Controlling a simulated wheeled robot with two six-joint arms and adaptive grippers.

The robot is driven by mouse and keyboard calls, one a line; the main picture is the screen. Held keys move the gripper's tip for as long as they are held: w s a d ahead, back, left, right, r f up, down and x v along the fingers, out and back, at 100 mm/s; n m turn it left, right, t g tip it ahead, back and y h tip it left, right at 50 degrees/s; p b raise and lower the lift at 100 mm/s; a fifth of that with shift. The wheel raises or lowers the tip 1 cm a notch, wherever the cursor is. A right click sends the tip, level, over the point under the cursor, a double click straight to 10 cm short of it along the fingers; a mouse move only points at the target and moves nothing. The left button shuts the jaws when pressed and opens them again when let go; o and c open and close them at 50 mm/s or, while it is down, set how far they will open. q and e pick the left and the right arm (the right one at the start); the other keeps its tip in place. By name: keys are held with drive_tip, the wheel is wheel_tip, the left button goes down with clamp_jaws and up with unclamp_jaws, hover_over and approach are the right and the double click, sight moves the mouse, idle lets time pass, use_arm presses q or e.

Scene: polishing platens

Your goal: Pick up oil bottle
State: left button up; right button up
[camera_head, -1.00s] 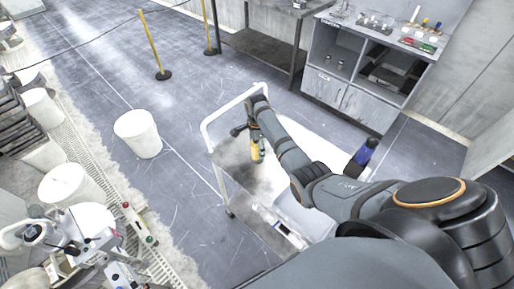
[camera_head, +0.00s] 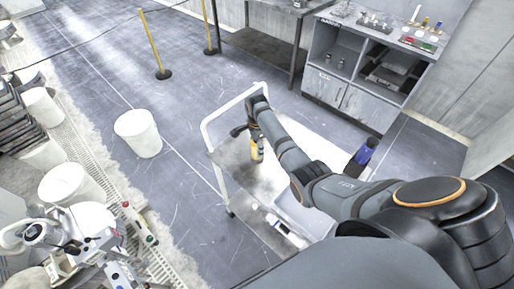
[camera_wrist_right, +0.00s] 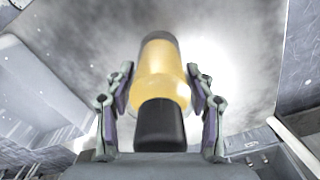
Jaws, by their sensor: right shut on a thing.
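The oil bottle (camera_head: 257,152) is a small yellow bottle at the white cart, below the end of my right arm in the head view. In the right wrist view the bottle (camera_wrist_right: 162,75) is yellow and translucent, with a black cap towards my gripper and a dark far end. My right gripper (camera_wrist_right: 161,90) is shut on it, one finger on each side. In the head view my right gripper (camera_head: 254,134) is small and partly hidden by my arm. I cannot tell whether the bottle touches the cart top. My left gripper is not in view.
The white cart (camera_head: 207,128) has a raised handle frame and a lower shelf. A blue-and-black item (camera_head: 363,155) stands beside my right arm. A white bin (camera_head: 139,134) stands on the floor to the left. A grey cabinet (camera_head: 350,101) with small items on top is at the back right.

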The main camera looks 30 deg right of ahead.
drive_tip(key=shift+r, duration=0.1)
drive_tip(key=shift+w+r, duration=0.1)
drive_tip(key=shift+r, duration=0.2)
drive_tip(key=r, duration=0.2)
drive_tip(key=shift+s+r, duration=0.2)
drive_tip(key=shift+r, duration=0.15)
drive_tip(key=s+a+r+p, duration=0.1)
drive_tip(key=s+r+p, duration=0.1)
drive_tip(key=s+r, duration=0.2)
drive_tip(key=s+a+r+p, duration=0.1)
drive_tip(key=s+r+p, duration=0.1)
drive_tip(key=s+r, duration=0.3)
drive_tip(key=s, duration=0.4)
drive_tip(key=shift+s+r+p, duration=0.25)
drive_tip(key=shift+s+p, duration=0.05)
drive_tip(key=shift+s, duration=0.05)
